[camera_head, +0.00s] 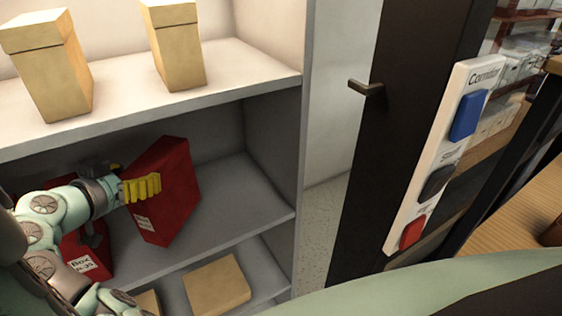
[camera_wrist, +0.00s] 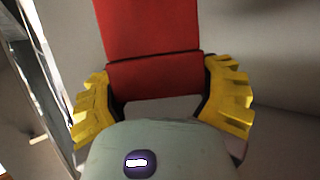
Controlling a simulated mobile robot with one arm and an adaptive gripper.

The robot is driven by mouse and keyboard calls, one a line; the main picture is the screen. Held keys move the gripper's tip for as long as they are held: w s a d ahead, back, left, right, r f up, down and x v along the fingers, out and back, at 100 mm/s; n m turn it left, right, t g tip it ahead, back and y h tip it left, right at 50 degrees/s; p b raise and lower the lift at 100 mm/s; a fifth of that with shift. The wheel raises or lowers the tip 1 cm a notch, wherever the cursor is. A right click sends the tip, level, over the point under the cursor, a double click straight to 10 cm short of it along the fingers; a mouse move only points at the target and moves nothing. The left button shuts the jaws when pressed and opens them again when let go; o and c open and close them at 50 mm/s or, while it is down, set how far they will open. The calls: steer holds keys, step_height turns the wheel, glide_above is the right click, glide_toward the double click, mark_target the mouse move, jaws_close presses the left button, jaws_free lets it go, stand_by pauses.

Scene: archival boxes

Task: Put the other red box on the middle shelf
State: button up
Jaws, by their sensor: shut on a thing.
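A red box (camera_head: 173,195) with a white label is in the middle shelf compartment, leaning to the right in the head view. My gripper (camera_head: 141,188) is shut on it, its yellow fingers at the box's upper left. In the wrist view the red box (camera_wrist: 153,75) fills the space between the yellow fingers of my gripper (camera_wrist: 160,105). I cannot tell whether its bottom touches the middle shelf (camera_head: 245,205). The other red box (camera_head: 97,259), with a label reading "Box", stands on that shelf to the left, partly hidden by my arm.
Two tan boxes (camera_head: 50,70) (camera_head: 177,50) stand on the upper shelf. Tan boxes (camera_head: 216,284) are on the lower shelf. The middle shelf is clear to the right, up to the side wall (camera_head: 272,140). A dark door (camera_head: 385,120) and a "Corridor" sign (camera_head: 445,150) are further right.

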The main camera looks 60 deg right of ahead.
steer(key=shift+w+d+p, duration=0.15)
steer(key=shift+d+p, duration=0.15)
steer(key=shift+d, duration=0.1)
steer(key=shift+w+a+f+p, duration=0.15)
steer(key=shift+f+p, duration=0.6)
steer(key=shift+f, duration=1)
steer(key=o, duration=1.3)
steer(key=shift+c, duration=0.2)
steer(key=shift+a, duration=0.1)
steer(key=b+v, duration=0.3)
steer(key=v, duration=0.8)
steer(key=shift+s+a, duration=0.25)
steer(key=shift+a, duration=0.1)
steer(key=shift+r, duration=0.15)
